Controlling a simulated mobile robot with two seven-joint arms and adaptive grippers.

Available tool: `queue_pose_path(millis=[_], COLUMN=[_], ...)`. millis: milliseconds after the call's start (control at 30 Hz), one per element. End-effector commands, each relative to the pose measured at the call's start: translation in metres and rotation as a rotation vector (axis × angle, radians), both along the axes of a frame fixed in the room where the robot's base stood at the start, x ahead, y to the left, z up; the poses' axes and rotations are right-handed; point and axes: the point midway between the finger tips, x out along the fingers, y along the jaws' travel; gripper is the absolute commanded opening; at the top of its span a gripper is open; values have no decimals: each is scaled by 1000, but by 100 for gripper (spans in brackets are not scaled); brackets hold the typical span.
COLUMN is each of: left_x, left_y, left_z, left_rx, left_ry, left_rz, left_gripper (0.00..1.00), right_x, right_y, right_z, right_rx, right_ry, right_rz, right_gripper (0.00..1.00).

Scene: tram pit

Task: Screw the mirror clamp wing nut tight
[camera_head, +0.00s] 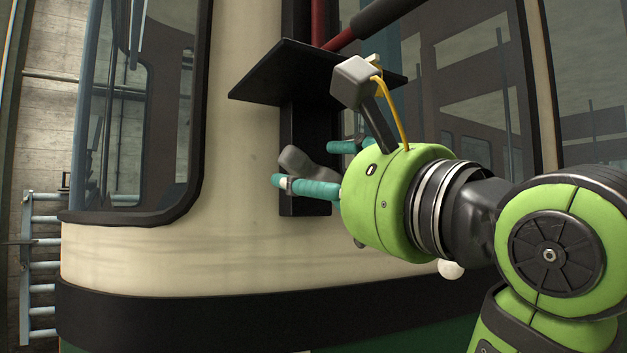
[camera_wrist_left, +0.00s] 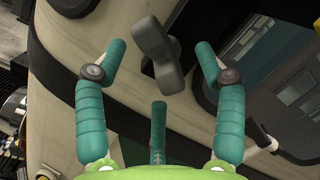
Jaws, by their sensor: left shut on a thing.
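The grey wing nut (camera_head: 303,163) sits on the front of a dark upright bracket (camera_head: 304,205) on the tram's cream body. My left gripper (camera_head: 308,172) has teal fingers and reaches the nut from the right in the head view. In the wrist view the wing nut (camera_wrist_left: 160,55) lies between the two side fingers of the left gripper (camera_wrist_left: 160,60), with its wings tilted. A third finger shows below it. My right gripper is not in view.
A black plate (camera_head: 262,82) juts out above the nut, close to my wrist camera. A red and dark rod (camera_head: 345,38) runs above it. Tram windows (camera_head: 130,110) flank the bracket. A pale blue rack (camera_head: 40,270) stands at the far left.

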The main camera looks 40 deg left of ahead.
Motion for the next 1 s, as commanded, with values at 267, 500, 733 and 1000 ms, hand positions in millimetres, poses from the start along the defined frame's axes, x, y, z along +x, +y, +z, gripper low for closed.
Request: queue_pose_path(millis=[267,500,733,1000], left_x=[-10,-15,-20,-23], left_y=[-18,-33,-48,-57], left_z=[-1,-6,-9,-11], left_rx=[7,5,3,2], left_ry=[-11,-4,-3,-2], left_rz=[3,2,2,3], left_gripper=[57,57,57,57], right_x=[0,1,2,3], right_y=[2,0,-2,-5], right_z=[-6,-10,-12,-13], right_rx=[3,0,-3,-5], right_ry=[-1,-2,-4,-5], right_rz=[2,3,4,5], right_gripper=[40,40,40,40])
